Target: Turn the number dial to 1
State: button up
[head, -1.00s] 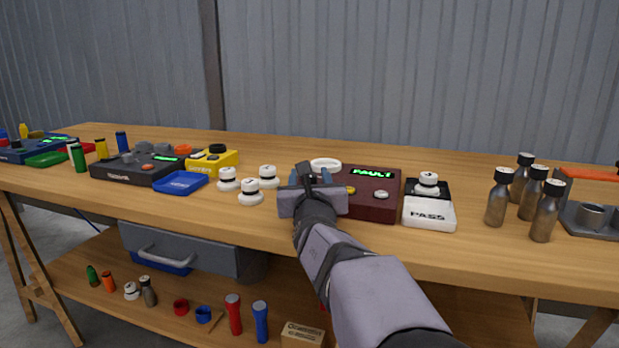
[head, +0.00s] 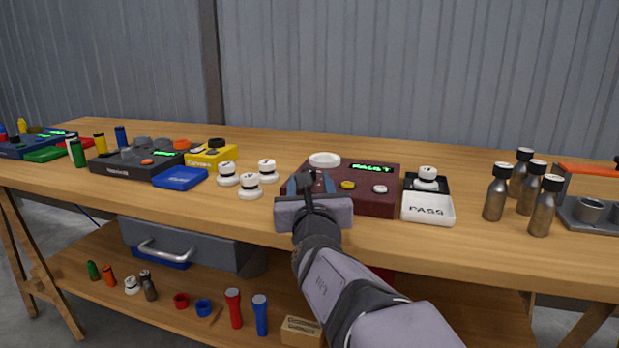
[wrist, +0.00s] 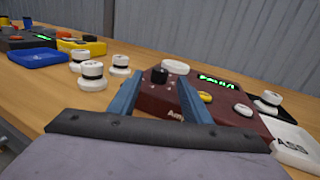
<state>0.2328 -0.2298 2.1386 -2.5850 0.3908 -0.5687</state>
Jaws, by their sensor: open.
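The dark red box (head: 372,204) stands on the bench with a green lit display (head: 371,168) that seems to read FAULT. In the wrist view its black number dial (wrist: 159,75) sits at the back left of its top, with small marks around it; its setting is too small to read. A yellow button (wrist: 205,97) and a white button (wrist: 243,109) are to its right. My gripper (wrist: 160,92) is open and empty, its blue fingers on either side of the dial in the picture, apparently short of it. In the head view my gripper (head: 311,183) hides the dial.
A white PASS tray (head: 428,208) and a black holder with a capped piece (head: 427,180) are right. Metal bottles (head: 494,195) stand farther right.

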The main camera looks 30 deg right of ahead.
jog(key=shift+s+a, duration=0.15)
jog(key=shift+s, duration=0.1)
jog(key=shift+r, duration=0.1)
